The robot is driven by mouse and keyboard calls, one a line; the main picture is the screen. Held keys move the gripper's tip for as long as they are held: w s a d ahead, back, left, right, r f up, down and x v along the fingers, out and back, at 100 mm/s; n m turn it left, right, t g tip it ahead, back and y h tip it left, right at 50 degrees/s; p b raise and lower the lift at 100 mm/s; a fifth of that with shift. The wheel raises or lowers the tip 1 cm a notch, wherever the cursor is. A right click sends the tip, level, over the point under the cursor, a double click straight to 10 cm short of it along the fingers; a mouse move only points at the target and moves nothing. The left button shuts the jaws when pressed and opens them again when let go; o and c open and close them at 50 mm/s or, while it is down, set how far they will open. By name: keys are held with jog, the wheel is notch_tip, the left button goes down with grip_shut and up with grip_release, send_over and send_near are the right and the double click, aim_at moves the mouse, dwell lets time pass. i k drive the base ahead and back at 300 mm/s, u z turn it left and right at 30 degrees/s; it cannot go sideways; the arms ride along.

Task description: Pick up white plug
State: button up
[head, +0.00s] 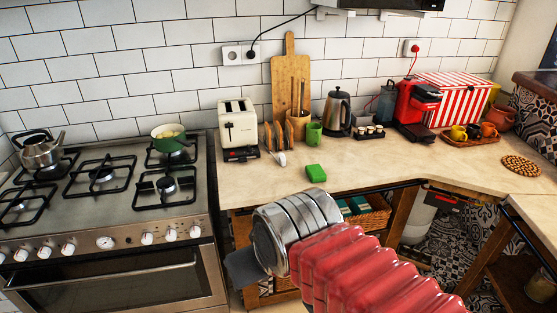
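A small white object (281,158), which looks like the white plug, lies on the counter in the head view. It sits just in front of the toast rack and right of the toaster. It is too small to make out its prongs or cord. My arm comes in from the lower right, with red ribbed and silver sections. Its dark end, my gripper (243,268), is in front of the counter's front edge, lower and nearer than the white object and clearly apart from it. The fingers cannot be made out.
A cream toaster (238,128), a wooden toast rack (288,136), a green cup (314,133) and a green sponge (315,172) surround the white object. A kettle (338,112) stands further right. A gas stove (105,185) is at left. The counter front (262,185) is clear.

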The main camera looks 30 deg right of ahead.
aim_at(281, 158)
jog(key=i, duration=1)
